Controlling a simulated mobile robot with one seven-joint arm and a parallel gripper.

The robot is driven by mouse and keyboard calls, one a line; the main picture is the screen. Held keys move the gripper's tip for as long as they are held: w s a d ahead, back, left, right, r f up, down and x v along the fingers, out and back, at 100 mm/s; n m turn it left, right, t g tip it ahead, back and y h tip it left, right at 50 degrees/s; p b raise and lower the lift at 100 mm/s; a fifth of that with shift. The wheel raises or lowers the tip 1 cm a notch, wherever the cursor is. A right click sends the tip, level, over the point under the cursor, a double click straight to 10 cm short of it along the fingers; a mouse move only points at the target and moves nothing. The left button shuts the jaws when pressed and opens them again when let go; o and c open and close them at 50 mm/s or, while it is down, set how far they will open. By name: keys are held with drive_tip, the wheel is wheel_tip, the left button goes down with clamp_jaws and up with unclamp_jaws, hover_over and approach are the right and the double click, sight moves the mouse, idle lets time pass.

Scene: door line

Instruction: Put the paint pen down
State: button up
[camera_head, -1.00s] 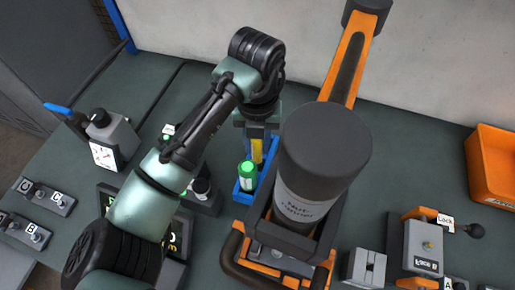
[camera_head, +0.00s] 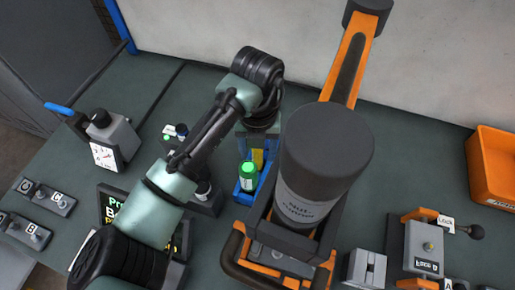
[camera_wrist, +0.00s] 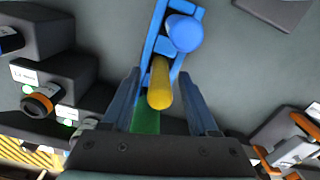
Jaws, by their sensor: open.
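A blue rack (camera_wrist: 152,62) stands on the bench; it also shows in the head view (camera_head: 244,197), beside the large dark cylinder. A yellow pen (camera_wrist: 160,88) stands in the rack between my fingers, with a gap to each. A blue round-topped pen (camera_wrist: 184,33) is in the slot beyond it. A green pen (camera_wrist: 146,120) is on the near side, partly hidden by my gripper; its green cap shows in the head view (camera_head: 248,170). My gripper (camera_wrist: 160,76) is open around the yellow pen. Which pen the task means cannot be told.
A large dark cylinder (camera_head: 325,155) in an orange-and-black fixture stands close to the right of my gripper. An orange bin (camera_head: 492,165) and a grey lock box (camera_head: 424,245) are at the right.

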wheel_tip(320, 180, up, 12)
drive_tip(key=shift+r, duration=0.1)
idle(0.8)
